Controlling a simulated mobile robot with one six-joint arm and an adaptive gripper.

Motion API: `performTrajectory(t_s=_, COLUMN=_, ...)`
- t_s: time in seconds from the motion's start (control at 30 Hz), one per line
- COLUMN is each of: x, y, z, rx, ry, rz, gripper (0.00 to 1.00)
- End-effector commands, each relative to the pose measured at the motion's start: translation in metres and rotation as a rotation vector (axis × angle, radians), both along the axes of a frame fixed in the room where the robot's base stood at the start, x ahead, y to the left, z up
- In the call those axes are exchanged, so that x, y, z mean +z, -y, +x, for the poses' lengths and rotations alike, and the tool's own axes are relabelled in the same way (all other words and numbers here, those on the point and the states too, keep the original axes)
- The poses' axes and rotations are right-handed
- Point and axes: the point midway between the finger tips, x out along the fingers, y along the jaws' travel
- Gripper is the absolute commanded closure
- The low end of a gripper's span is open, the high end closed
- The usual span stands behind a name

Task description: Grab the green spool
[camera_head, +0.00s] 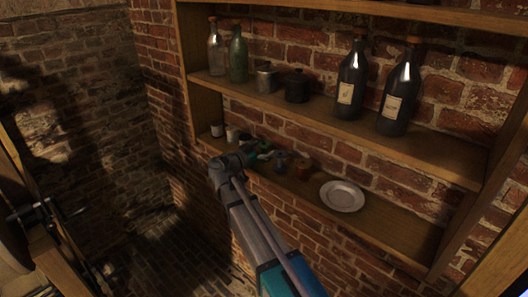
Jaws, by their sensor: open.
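A small green thing (263,146), which looks like the green spool, is on the lower shelf (388,225), just beyond the end of my arm. It is small and dim, and my gripper partly hides it. My gripper (262,155) is open at the lower shelf's front, close to the green thing. I cannot tell whether they touch or whether the green thing is between the fingers.
Small pale jars (217,130) stand left on the lower shelf. A bluish item (281,162), a brown jar (303,169) and a plate (342,196) are to the right. The upper shelf holds dark bottles (351,82), a green bottle (238,56) and metal pots (265,79).

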Motion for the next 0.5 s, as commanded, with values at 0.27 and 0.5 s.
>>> performTrajectory(t_s=0.27, x=0.0000, y=-0.0005, z=-0.0002, rx=0.001, ry=0.000, rz=0.000, gripper=0.35)
performTrajectory(t_s=0.5, x=0.0000, y=-0.0008, z=-0.0003, rx=0.001, ry=0.000, rz=0.000, gripper=0.69)
